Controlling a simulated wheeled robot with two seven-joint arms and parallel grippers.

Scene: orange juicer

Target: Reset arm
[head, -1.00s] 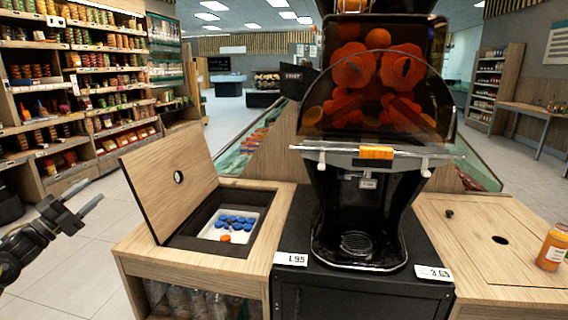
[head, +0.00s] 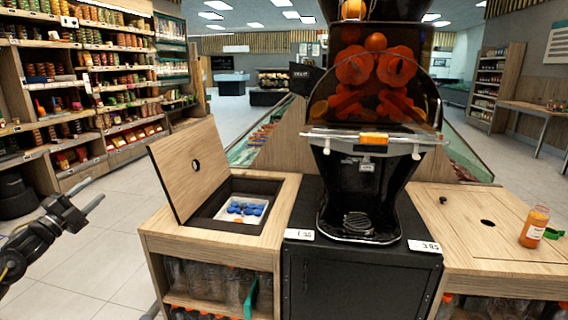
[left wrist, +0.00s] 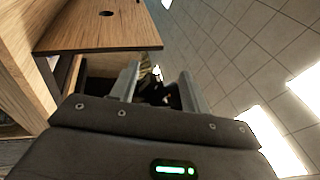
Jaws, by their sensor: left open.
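My left gripper (head: 79,205) is at the left edge of the head view, left of the counter and apart from it. Its two fingers stand apart and nothing is between them. My right gripper is not in view. The orange juicer (head: 362,170) stands on a black cabinet in the middle. An orange juice bottle (head: 534,228) stands on the right counter.
The lid (head: 190,168) of the left counter (head: 170,232) is propped open over a white tray (head: 228,217) of blue caps. Clear bottles (head: 200,275) sit on the shelf below. The right counter (head: 462,212) is mostly clear. Grocery shelves (head: 85,80) line the left wall, with open floor before them.

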